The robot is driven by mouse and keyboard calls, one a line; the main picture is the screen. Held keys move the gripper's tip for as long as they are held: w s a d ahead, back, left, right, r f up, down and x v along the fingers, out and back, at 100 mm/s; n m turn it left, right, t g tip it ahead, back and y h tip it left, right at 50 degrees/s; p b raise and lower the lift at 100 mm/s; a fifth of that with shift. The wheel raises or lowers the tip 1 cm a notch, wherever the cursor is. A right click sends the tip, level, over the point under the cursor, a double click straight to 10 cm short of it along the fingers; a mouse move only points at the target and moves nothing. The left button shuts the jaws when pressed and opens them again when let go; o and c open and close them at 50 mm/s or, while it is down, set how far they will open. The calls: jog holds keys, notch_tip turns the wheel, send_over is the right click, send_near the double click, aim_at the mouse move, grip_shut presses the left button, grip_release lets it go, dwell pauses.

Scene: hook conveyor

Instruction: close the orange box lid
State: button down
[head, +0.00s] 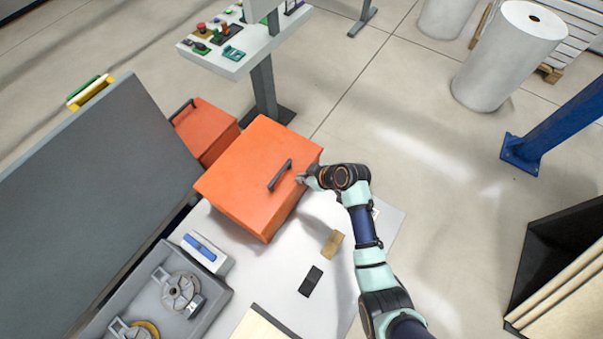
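The orange box (289,209) stands on a white table. Its orange lid (245,165) lies over the top and looks down on the box; I cannot tell whether a small gap is left at the edge. A dark bar handle (279,175) is fixed on the lid near its right side. My gripper (300,178) is at the lid's right edge, just right of the handle. Its fingers are small in this view, and I cannot tell whether they are open or touch the lid.
A second orange box (205,130) stands behind, left. A grey panel (95,190) rises at left. A grey tray (205,318) with metal parts, a blue-and-white item (203,250), a black block (311,281) and a tan block (333,243) lie in front.

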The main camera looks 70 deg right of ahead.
jog(key=shift+s+a+f, duration=0.15)
jog(key=shift+f, duration=0.35)
jog(key=w+r+p+v, duration=0.1)
jog(key=p+v, duration=0.2)
jog(key=v, duration=1)
jog(key=shift+w+d+r, duration=0.2)
jog(key=shift+d+r, duration=0.15)
jog(key=shift+r, duration=0.2)
jog(key=w+a+r+n+t+p, duration=0.1)
jog(key=w+a+r+p, duration=0.1)
jog(key=w+a+r, duration=0.6)
jog(key=w+a+r+n+t+p, duration=0.1)
jog(key=w+a+r, duration=0.6)
jog(key=a, duration=0.4)
jog(key=w+a+r+t, duration=0.1)
jog(key=a+r, duration=0.4)
jog(key=a, duration=0.3)
jog(key=w+a+r+t+y+p, duration=0.1)
jog(key=a+r+t, duration=0.1)
jog(key=a+r, duration=0.3)
jog(key=a, duration=0.4)
jog(key=shift+a+r+y+p, duration=0.15)
jog(key=shift+r+y+p, duration=0.05)
jog(key=shift+y+p, duration=0.1)
